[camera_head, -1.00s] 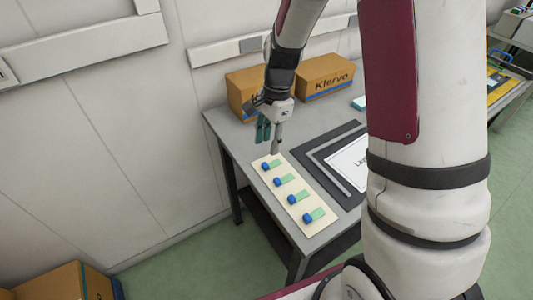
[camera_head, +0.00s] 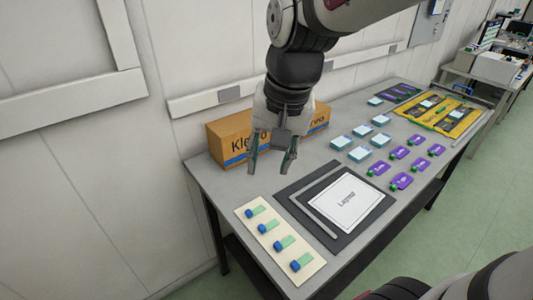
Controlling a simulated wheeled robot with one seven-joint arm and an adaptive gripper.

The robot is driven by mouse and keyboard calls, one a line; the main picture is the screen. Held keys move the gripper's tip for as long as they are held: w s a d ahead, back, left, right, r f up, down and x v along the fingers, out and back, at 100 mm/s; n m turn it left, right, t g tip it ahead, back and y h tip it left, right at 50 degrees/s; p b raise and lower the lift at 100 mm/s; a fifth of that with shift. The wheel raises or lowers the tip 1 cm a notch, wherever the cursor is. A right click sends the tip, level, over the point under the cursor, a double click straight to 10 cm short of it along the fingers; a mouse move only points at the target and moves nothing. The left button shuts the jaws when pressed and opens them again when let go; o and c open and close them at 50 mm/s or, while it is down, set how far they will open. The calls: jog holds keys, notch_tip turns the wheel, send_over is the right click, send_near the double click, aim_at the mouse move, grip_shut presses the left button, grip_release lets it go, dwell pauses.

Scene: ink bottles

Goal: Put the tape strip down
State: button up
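Several green tape strips (camera_head: 271,227), each with a blue piece at its left end, lie in a row on a cream board (camera_head: 281,256) at the table's front left corner. My gripper (camera_head: 270,167) hangs above the table beyond the board, in front of the cardboard boxes. Its two fingers are spread apart and I see nothing between them. A dark mat (camera_head: 316,232) beside the board holds a white sheet marked "Layout" (camera_head: 346,202) and a grey L-shaped bar (camera_head: 318,212).
Cardboard boxes (camera_head: 230,140) stand against the wall behind my gripper. Pale blue-topped blocks (camera_head: 361,154) and purple labelled pieces (camera_head: 401,181) fill the middle right of the table. A yellow tray (camera_head: 455,125) lies at the far right.

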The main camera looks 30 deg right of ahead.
jog(key=s+r+n+t, duration=0.2)
jog(key=s+n, duration=0.4)
jog(key=s, duration=0.4)
jog(key=shift+s+r+h, duration=0.2)
jog(key=shift+r+h, duration=0.05)
jog(key=shift+h, duration=0.15)
